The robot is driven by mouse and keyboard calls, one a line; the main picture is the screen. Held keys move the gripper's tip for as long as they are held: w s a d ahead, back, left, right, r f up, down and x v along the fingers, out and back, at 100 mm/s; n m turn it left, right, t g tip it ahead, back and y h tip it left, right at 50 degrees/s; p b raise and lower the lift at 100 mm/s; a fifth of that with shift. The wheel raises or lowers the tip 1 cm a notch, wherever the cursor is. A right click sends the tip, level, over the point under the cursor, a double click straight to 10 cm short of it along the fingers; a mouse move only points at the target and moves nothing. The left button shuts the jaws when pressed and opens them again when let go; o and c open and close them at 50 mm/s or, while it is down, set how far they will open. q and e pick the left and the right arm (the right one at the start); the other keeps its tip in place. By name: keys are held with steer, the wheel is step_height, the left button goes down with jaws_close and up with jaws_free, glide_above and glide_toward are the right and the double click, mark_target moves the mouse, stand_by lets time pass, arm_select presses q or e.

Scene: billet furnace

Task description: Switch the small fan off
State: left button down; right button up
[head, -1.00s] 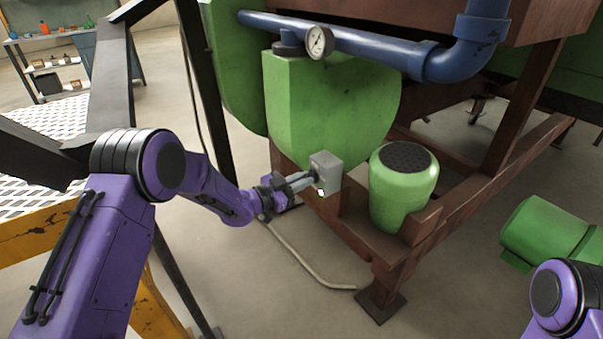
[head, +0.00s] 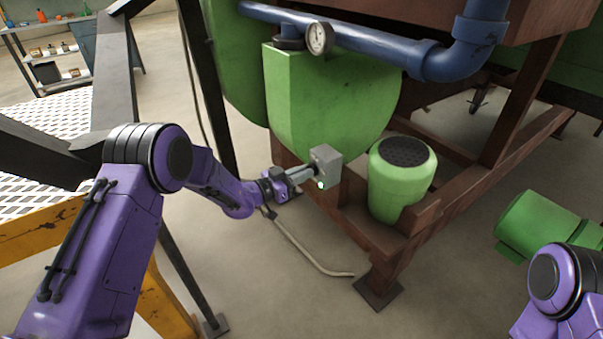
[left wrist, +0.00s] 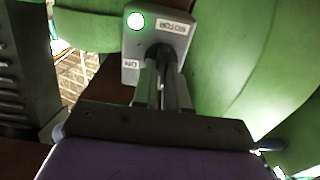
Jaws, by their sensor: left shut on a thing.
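A small grey switch box (head: 325,165) is fixed in front of the green rounded fan housing (head: 325,100). A green lamp glows on the box, and in the left wrist view the lit lamp (left wrist: 136,21) sits at the box's upper left, beside a label that looks like MOTOR upside down. My left gripper (head: 312,171) reaches the box from the left. In the left wrist view its fingers (left wrist: 163,70) are closed together at the box face, shut on a dark switch handle (left wrist: 160,52) that they mostly hide. My right gripper is out of view.
A green drum-shaped unit with a black perforated top (head: 403,153) stands on the brown steel frame (head: 425,215) right of the box. A blue pipe (head: 370,48) with a gauge (head: 319,38) runs above. A dark post (head: 210,90) stands behind my left arm.

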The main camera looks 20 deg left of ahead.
arm_select(q)
steer(key=c, duration=1.2)
jaws_free()
steer(key=shift+o, duration=0.2)
steer(key=p+v, duration=0.1)
steer(key=v, duration=0.9)
steer(key=shift+s, duration=0.2)
steer(key=shift+a+f, duration=0.1)
steer(key=shift+a, duration=0.1)
